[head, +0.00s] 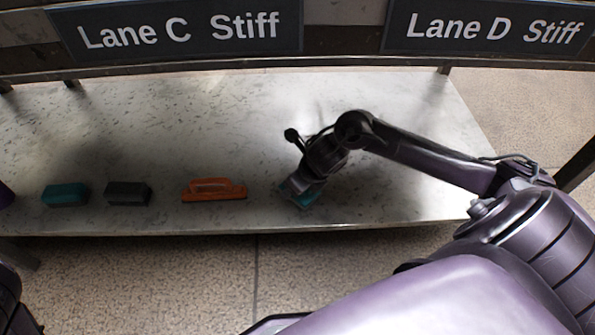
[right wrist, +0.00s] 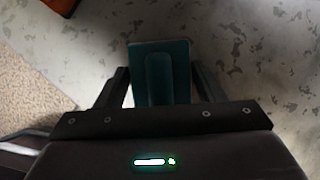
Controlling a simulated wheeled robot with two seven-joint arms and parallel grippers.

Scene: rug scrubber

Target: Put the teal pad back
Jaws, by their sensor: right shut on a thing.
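My right gripper (head: 303,187) is low over the shelf's front part, right of the orange tool. It is shut on a teal pad (head: 301,199), whose edge shows under the gripper. In the right wrist view the teal pad (right wrist: 160,58) is a dark teal rectangle with a raised grip between the fingers of my right gripper (right wrist: 157,88). I cannot tell whether the pad touches the shelf. Another teal block (head: 66,194) lies at the shelf's left front. My left gripper does not show.
The grey speckled shelf (head: 210,120) also bears a dark grey block (head: 127,194) and an orange tool with a handle (head: 214,190). Signs reading Lane C Stiff (head: 180,30) and Lane D Stiff (head: 490,28) hang above. The shelf's back and right parts are clear.

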